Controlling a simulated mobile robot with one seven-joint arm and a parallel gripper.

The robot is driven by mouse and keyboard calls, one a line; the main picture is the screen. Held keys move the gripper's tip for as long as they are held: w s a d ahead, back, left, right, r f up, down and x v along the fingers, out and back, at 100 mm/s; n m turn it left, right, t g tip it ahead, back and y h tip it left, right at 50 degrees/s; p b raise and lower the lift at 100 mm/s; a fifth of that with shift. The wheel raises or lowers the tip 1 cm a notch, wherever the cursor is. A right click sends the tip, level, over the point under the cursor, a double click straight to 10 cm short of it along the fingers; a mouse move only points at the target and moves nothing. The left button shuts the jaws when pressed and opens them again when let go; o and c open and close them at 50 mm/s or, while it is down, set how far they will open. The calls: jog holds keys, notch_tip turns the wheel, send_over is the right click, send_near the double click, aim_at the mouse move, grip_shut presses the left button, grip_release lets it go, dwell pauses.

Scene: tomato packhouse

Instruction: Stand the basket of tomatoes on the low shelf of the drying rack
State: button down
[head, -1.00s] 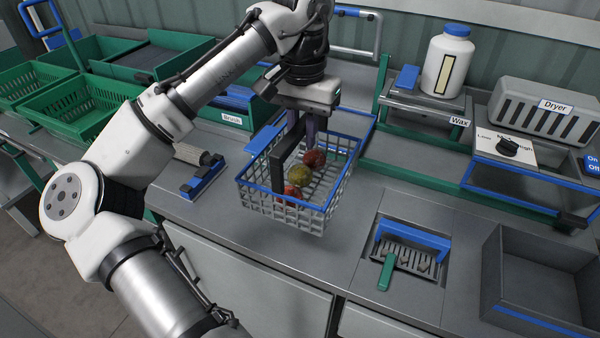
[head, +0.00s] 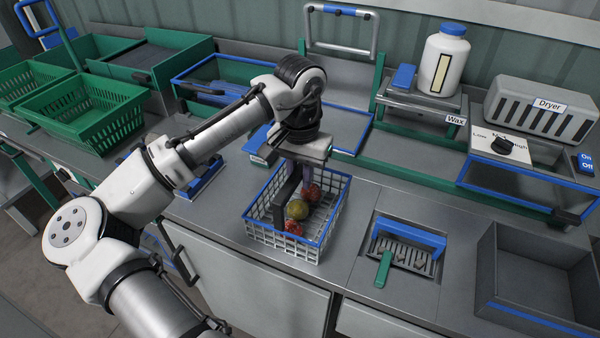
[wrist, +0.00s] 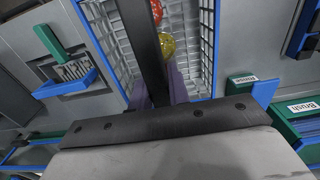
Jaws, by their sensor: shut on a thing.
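The basket (head: 283,243) is white wire with a blue rim and a dark handle (head: 286,196). It holds red tomatoes (head: 310,192) and a yellow-green tomato (head: 297,210). My gripper (head: 302,170) is over the basket, shut on its handle; the arm hides part of the grip. The basket looks upright near the counter's front edge; I cannot tell if its bottom touches the counter. In the wrist view the basket's wire side (wrist: 193,48) and handle (wrist: 141,42) run away from the gripper. I cannot make out a drying rack in either view.
The counter (head: 225,222) has a sunken station with a blue guard (head: 411,236) right of the basket, then a grey bin (head: 535,270). A Wax stand with a white bottle (head: 446,62) and a Dryer (head: 540,107) stand behind. Green crates (head: 85,110) are at the left.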

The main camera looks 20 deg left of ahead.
jog(key=c, duration=1.3)
grip_release()
jog(key=shift+f, duration=0.1)
jog(key=shift+c, duration=0.2)
notch_tip(320, 180, up, 12)
jog(key=shift+f+b, duration=0.2)
jog(key=shift+b, duration=0.6)
jog(key=shift+r, duration=0.35)
jog(key=shift+w, duration=0.1)
